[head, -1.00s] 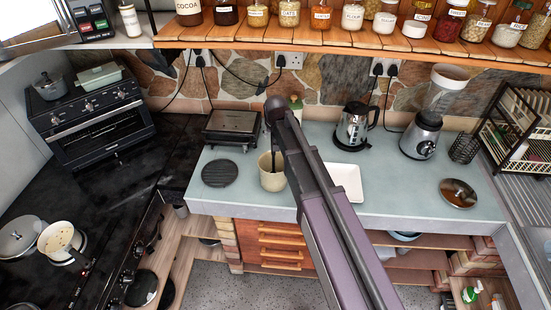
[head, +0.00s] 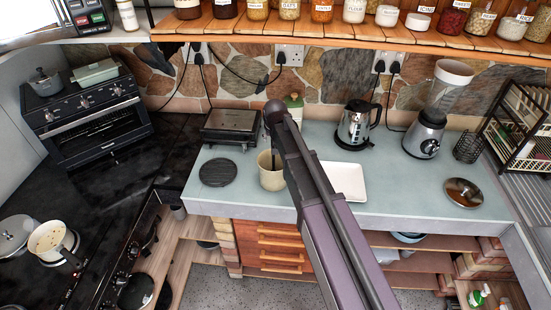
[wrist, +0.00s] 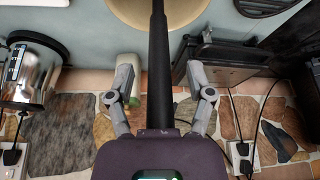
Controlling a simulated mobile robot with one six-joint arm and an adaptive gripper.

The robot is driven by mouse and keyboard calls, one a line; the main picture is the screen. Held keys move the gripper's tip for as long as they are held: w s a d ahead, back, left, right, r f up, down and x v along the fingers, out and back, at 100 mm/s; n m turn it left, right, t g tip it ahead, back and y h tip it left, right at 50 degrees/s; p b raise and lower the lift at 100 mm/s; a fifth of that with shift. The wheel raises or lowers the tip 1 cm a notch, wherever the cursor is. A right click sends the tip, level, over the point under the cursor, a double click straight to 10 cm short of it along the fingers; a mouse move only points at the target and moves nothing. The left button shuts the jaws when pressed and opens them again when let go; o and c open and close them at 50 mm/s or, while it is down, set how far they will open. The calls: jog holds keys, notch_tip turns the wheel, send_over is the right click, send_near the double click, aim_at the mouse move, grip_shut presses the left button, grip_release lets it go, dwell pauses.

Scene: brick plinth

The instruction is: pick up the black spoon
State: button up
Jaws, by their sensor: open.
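The black spoon stands in a cream crock (head: 270,178) on the pale counter. Its dark handle (head: 273,152) rises from the crock beside my arm in the head view. In the wrist view the black handle (wrist: 157,60) runs up the middle, between the fingers of my gripper (wrist: 160,78), toward the crock (wrist: 185,12) at the top edge. The fingers are spread, with a gap on each side of the handle. The spoon's lower end is hidden in the crock. My arm hides most of the gripper in the head view.
A round black mat (head: 218,172) lies left of the crock, with a grill (head: 231,127) behind. A white tray (head: 345,180) lies to the right, with a kettle (head: 358,124) and a blender (head: 425,130) beyond. A jar shelf (head: 350,36) hangs above.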

dwell(0.6)
grip_shut()
